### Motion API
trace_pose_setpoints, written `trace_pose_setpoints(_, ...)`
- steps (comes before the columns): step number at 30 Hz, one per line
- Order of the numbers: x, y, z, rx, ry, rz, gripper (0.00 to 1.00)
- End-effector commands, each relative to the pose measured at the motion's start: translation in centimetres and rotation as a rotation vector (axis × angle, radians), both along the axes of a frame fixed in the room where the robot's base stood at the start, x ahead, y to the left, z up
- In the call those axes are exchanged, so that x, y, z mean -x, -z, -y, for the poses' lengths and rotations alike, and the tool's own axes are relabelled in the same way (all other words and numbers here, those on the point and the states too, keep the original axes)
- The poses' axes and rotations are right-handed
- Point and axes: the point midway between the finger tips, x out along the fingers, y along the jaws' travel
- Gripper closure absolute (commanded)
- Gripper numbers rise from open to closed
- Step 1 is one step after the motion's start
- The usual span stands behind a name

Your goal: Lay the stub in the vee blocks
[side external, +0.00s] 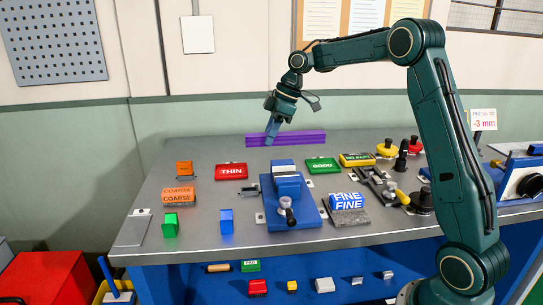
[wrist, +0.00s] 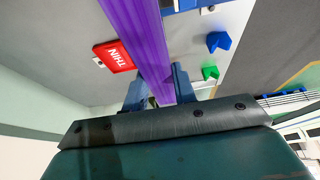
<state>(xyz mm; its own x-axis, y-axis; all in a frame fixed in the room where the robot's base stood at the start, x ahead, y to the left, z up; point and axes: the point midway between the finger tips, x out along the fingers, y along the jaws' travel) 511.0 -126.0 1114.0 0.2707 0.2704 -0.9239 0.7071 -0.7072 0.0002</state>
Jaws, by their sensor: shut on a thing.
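A long purple bar (side external: 300,138), which may be the stub, runs level near the back edge of the bench. My gripper (side external: 271,132) points down at it and is shut on it. In the wrist view the purple bar (wrist: 141,38) passes between the two blue fingers (wrist: 160,92). I cannot tell whether it touches the bench. A green block (side external: 171,224) and a blue block (side external: 226,221) stand apart at the front left. In the wrist view the blue block (wrist: 218,41) has a notched outline, and the green block (wrist: 210,73) is beside it. They may be the vee blocks.
A blue vise (side external: 290,205) stands mid-bench, with a red THIN block (side external: 231,171) and green GOOD block (side external: 322,165) behind it. Orange COARSE blocks (side external: 178,195) are left; FINE blocks (side external: 347,201) are right. A toggle clamp (side external: 380,186) is farther right. The bench's front left corner is partly clear.

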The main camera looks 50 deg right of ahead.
Motion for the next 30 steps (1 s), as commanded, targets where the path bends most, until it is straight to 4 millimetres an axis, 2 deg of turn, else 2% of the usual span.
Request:
trace_pose_setpoints(8,-0.5,-0.3,-0.9,0.001,-0.004,0.0,1.0)
trace_pose_setpoints(14,-2.2,-1.2,-3.9,0.006,-0.01,-0.004,1.0)
trace_pose_setpoints(20,-4.4,-2.9,-9.2,0.011,-0.015,-0.008,1.0)
trace_pose_setpoints(30,-6.7,-6.0,-20.3,0.011,-0.012,-0.005,1.0)
